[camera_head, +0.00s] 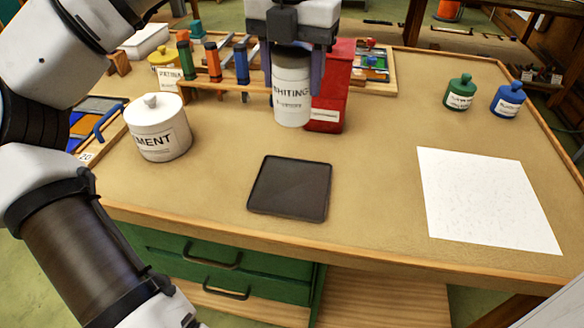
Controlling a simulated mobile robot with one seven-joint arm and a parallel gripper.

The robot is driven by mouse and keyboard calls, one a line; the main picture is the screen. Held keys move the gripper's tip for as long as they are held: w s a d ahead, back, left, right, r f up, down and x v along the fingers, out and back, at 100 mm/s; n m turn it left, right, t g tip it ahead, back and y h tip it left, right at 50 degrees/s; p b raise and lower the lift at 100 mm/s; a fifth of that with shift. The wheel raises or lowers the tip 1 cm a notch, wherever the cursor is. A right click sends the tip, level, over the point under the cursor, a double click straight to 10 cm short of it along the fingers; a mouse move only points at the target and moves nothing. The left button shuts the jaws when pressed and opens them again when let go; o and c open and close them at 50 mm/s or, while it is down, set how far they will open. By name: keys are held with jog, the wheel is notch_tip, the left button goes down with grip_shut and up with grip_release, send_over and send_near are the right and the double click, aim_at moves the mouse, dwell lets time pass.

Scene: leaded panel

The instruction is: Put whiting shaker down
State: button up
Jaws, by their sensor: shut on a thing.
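The whiting shaker (292,95) is a white cylinder with a dark upper band and the label "WHITING". It is upright in the upper middle of the head view. My gripper (291,68) is shut on it from above, with a finger on each side. The shaker's top is hidden by the gripper. I cannot tell whether its base touches the table or hangs just above it. A dark square tray (290,188) lies empty on the tan table (375,215), nearer than the shaker.
A white lidded "MENT" jar (159,128) stands at left. A red box (333,90) is close behind the shaker, and a tool rack (212,68) is to its left. White paper (485,198) lies at right, with green (460,92) and blue (508,99) bottles behind.

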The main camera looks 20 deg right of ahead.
aim_at(292, 99)
notch_tip(292, 99, down, 17)
jog(key=shift+r+p, duration=0.2)
jog(key=shift+p, duration=0.1)
jog(key=shift+f, duration=0.1)
jog(key=shift+f+b, duration=0.15)
jog(key=shift+b, duration=0.15)
jog(key=o, duration=1.1)
jog(key=shift+o, duration=0.2)
jog(key=shift+r, duration=0.25)
notch_tip(292, 99, up, 11)
jog(key=shift+r, duration=0.55)
